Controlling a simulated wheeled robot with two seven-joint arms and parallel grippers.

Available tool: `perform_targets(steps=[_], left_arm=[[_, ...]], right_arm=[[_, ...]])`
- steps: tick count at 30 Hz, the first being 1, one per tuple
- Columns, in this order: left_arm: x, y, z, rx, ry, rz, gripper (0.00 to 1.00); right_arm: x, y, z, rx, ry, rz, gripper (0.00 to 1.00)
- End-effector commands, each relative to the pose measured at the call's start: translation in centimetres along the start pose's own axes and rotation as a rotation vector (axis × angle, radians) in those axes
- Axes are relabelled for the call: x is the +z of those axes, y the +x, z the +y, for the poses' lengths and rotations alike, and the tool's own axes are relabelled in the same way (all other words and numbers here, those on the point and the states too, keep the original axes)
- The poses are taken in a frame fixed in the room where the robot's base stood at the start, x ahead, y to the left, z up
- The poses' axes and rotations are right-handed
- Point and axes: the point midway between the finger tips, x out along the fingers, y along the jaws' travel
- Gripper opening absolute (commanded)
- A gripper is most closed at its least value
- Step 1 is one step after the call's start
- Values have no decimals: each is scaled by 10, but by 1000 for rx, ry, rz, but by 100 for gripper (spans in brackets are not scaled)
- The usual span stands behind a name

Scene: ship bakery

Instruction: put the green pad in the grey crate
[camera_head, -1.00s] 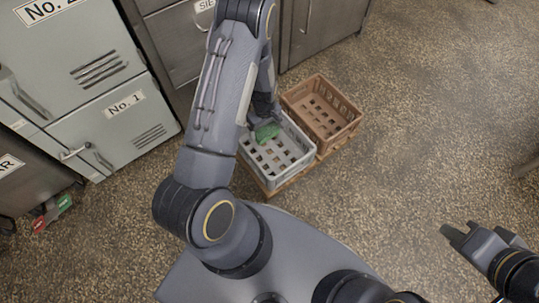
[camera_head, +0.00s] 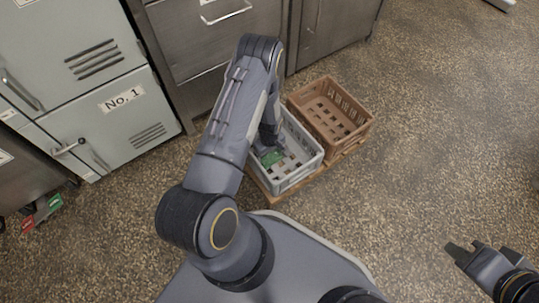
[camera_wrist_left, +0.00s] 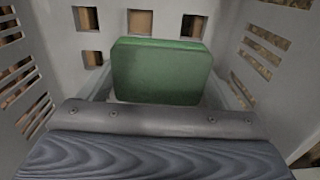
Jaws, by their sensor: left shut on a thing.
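The green pad (camera_head: 272,159) is inside the grey crate (camera_head: 296,180), low between its walls near the left side. It also shows in the left wrist view (camera_wrist_left: 162,72), standing out beyond the gripper with the crate's slotted walls around it. My left gripper (camera_head: 266,150) reaches down into the crate and is shut on the pad; its fingers are mostly hidden by my arm. Whether the pad touches the crate floor I cannot tell. My right gripper (camera_head: 462,249) is open and empty at the lower right, far from the crate.
A brown crate (camera_head: 365,128) stands right behind the grey one, both on a wooden pallet (camera_head: 262,187). Grey-green lockers (camera_head: 110,125) and dark metal cabinets (camera_head: 220,50) line the back. Red and green items (camera_head: 42,212) lie at far left. The floor to the right is clear.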

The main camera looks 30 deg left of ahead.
Motion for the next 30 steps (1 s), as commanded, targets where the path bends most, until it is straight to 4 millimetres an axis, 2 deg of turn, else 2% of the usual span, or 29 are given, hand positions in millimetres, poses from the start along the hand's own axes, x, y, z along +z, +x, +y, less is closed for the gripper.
perform_targets(steps=[10, 11, 13, 23, 26, 30], left_arm=[[0, 5, 1, 2, 0, 1, 60], [0, 4, 1, 2, 0, 1, 86], [0, 3, 1, 2, 0, 1, 94], [0, -1, 1, 2, 0, 1, 94], [-1, -12, 1, 2, 0, 1, 94], [-1, -42, 1, 3, -1, 2, 94]], right_arm=[[2, 4, 2, 0, 0, 0, 0], [2, 4, 2, 0, 0, 0, 0], [1, 2, 1, 0, 0, 0, 0], [0, -1, 0, 0, 0, 0, 0], [-3, -6, -3, 0, 0, 0, 0], [-10, -19, -9, 0, 0, 0, 0]])
